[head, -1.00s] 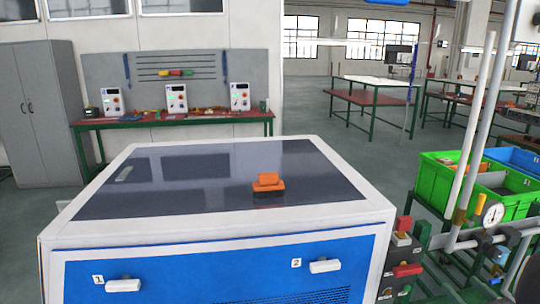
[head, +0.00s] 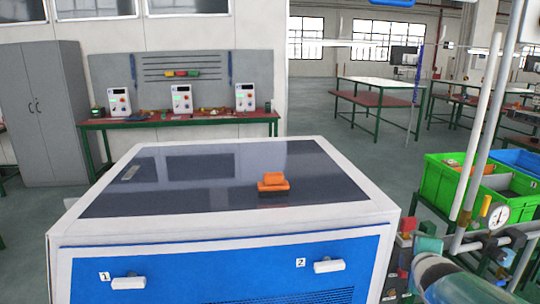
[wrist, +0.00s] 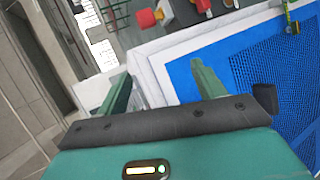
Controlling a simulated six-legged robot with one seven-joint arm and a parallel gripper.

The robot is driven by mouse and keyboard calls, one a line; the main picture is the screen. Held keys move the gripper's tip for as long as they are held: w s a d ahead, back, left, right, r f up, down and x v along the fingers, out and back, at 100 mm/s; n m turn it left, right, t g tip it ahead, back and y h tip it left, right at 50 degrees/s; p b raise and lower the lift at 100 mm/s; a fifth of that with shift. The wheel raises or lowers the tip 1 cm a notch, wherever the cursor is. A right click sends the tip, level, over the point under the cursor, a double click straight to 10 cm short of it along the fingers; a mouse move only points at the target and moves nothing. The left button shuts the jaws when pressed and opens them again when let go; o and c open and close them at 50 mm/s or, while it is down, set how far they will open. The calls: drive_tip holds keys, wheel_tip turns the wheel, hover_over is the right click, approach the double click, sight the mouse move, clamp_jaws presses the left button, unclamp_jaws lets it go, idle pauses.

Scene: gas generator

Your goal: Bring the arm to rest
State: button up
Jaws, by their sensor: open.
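My gripper (wrist: 161,74) shows in the wrist view with its two green fingers spread apart and nothing between them. The fingers point toward the white edge and blue front (wrist: 205,85) of a cabinet; I cannot tell how close they are. In the head view, a teal part of my arm (head: 452,280) shows at the lower right, beside the cabinet's right side. The gripper itself is not clearly visible there.
The blue and white cabinet (head: 75,255) stands ahead, with an orange object (head: 273,181) on its dark top. Pipes with a gauge (head: 498,214) and green crates (head: 440,202) stand at right. A red knob (wrist: 146,18) shows in the wrist view. Open floor lies behind.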

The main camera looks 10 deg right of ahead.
drive_tip(key=s+a+f+m+g+y, duration=0.1)
drive_tip(key=s+a+m+g+y, duration=0.1)
drive_tip(key=s+a+m, duration=0.4)
drive_tip(key=s+a+f+m+g+y, duration=0.1)
drive_tip(key=s+a+m+g+y, duration=0.2)
drive_tip(key=s+a+m, duration=0.4)
drive_tip(key=s+a+g, duration=0.1)
drive_tip(key=s+a, duration=0.2)
drive_tip(key=a, duration=0.6)
drive_tip(key=shift+s+a, duration=0.15)
drive_tip(key=shift+a, duration=0.25)
drive_tip(key=shift+f, duration=0.1)
